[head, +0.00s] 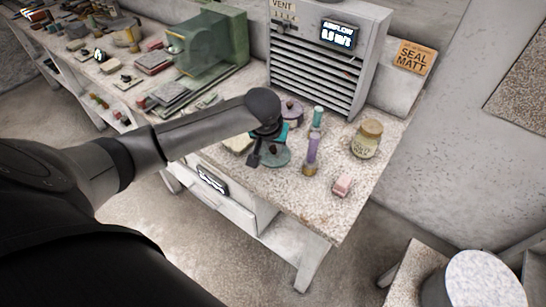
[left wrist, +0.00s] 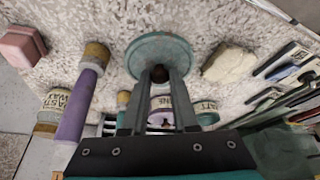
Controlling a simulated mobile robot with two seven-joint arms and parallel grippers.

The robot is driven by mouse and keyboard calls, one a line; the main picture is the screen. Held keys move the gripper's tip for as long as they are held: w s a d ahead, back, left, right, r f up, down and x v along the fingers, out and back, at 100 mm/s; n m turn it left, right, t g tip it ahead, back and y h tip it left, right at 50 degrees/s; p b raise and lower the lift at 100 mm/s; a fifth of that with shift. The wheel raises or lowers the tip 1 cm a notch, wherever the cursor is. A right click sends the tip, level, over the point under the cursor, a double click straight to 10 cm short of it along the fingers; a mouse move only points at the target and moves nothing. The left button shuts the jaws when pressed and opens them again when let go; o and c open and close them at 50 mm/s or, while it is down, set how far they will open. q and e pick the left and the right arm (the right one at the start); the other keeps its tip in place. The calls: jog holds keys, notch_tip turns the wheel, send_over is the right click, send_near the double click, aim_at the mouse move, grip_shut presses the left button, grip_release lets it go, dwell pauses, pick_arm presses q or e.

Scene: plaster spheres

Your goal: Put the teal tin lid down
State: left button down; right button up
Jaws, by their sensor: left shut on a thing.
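The teal tin lid (head: 277,156) is a round disc with a dark knob, over the speckled bench near its front edge. It also shows in the left wrist view (left wrist: 150,45), disc facing away from my fingers. My left gripper (head: 262,155) is shut on the lid's knob, and its fingers (left wrist: 159,85) stand on either side of the knob in the wrist view. I cannot tell whether the lid touches the bench top. The gripper hides part of the lid. My right gripper is not in view.
A purple cylinder (head: 312,148) stands close right of the lid, with a teal one (head: 318,117) behind. A wax jar (head: 366,140) and pink block (head: 343,184) are further right. A lidded tin (head: 291,111) stands behind; a pale lump (left wrist: 229,63) lies beside.

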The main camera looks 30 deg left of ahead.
aim_at(273, 155)
pick_arm(q)
notch_tip(273, 155, down, 4)
jog(key=shift+s+r+b, duration=0.1)
jog(key=shift+b, duration=0.4)
jog(key=shift+f, duration=0.3)
jog(key=c, duration=0.7)
grip_release()
jog(key=shift+r, duration=0.25)
jog(key=p+v, duration=0.3)
jog(key=v, duration=0.9)
